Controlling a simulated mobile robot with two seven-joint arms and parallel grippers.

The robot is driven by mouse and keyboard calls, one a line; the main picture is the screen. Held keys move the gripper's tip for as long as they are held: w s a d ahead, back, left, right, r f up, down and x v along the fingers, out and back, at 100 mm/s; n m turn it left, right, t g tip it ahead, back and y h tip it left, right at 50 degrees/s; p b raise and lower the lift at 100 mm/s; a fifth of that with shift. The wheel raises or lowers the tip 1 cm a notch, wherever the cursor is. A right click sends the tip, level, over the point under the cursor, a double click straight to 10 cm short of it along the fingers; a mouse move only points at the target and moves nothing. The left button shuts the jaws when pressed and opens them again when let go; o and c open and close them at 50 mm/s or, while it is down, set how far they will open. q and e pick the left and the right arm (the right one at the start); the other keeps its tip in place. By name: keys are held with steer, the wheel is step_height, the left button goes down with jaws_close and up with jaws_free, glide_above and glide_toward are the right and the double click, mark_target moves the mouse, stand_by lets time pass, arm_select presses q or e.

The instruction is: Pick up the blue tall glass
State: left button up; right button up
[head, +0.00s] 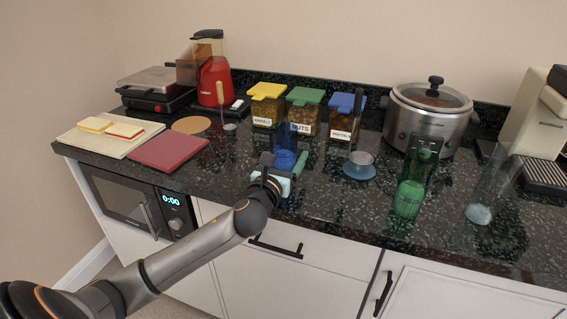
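The blue tall glass (286,140) stands on the dark speckled counter in the middle of the head view, in front of the jars. My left gripper (284,162) is at the glass's lower part, with a dark finger on each side of it. I cannot tell whether the fingers touch the glass. The gripper and wrist hide part of the glass's base. My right gripper is not in view.
A green glass (409,198) and a clear glass (480,212) stand to the right. Lidded jars (304,112) and a slow cooker (428,118) stand behind. A red board (168,150) lies left.

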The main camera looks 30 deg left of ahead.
arm_select(q)
jaws_close()
steer(key=shift+r, duration=0.1)
stand_by(0.3)
steer(key=shift+r, duration=0.1)
